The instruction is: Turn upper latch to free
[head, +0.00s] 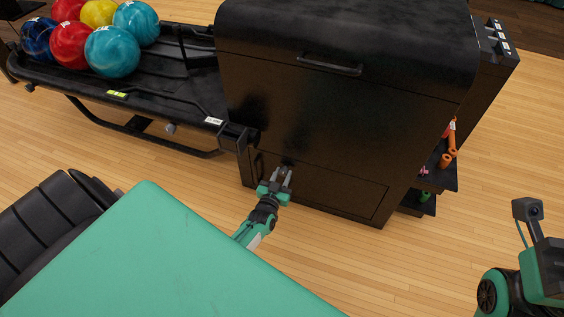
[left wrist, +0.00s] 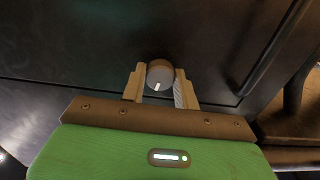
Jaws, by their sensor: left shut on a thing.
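The latch is a dark round knob (left wrist: 160,74) with a short white mark on its face. It sits on the black front panel of the machine, along the upper edge of a lower access panel (head: 335,190). In the left wrist view the white mark points down toward the gripper, slightly left. My left gripper (head: 284,174) is at the panel, with one finger on each side of the knob, shut on it. In the head view the fingers mostly hide the knob. My right gripper is outside the frames; only part of my right arm shows at the right edge.
The black ball return machine (head: 340,100) has a handle (head: 329,66) on its upper front. A rack (head: 180,80) with several coloured balls (head: 112,51) adjoins it at left. Shelves with small orange items (head: 447,160) are at its right side. Wooden floor (head: 400,270) lies clear in front.

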